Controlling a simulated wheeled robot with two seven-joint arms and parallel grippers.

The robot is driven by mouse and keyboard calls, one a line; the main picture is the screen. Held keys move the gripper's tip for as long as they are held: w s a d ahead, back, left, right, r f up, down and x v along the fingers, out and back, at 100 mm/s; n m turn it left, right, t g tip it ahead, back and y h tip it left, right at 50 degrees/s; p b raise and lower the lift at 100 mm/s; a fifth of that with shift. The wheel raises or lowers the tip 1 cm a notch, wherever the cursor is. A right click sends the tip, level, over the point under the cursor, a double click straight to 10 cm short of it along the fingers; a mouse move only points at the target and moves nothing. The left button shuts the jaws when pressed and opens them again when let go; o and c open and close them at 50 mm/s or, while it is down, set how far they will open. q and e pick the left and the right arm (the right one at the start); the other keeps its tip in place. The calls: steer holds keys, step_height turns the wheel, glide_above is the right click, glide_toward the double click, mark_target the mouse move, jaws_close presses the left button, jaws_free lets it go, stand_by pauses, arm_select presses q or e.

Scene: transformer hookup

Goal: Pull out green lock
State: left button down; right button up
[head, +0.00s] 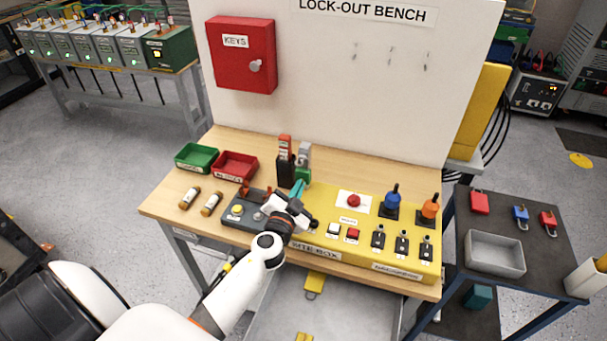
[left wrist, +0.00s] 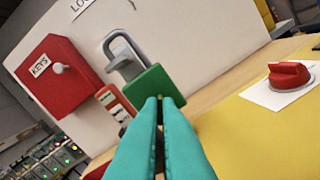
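The green lock (head: 302,175) has a green body and a grey shackle pointing up. It is at the back of the bench, beside a dark post with a red label (head: 285,165). My left gripper (head: 298,189) reaches it from the front. In the left wrist view, the teal fingertips (left wrist: 160,101) are close together at the lower edge of the green body (left wrist: 154,90) and appear shut on it. The shackle (left wrist: 122,50) stands above the body. I cannot tell whether it passes through anything. My right gripper is not in view.
Green (head: 196,157) and red (head: 235,166) trays are left. The red key cabinet (head: 241,55) hangs behind. A side table (head: 510,235) holds locks.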

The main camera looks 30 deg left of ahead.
arm_select(q)
steer(key=c, duration=1.6)
jaws_free()
steer(key=shift+c, duration=0.2)
steer(key=shift+s, duration=0.15)
steer(key=shift+b+v, duration=0.5)
steer(key=shift+v, duration=2.4)
steer(key=shift+s+d+f, duration=0.15)
steer(key=shift+s+d, duration=0.05)
steer(key=shift+s, duration=0.25)
steer(key=b+v, duration=0.5)
steer(key=v, duration=0.6)
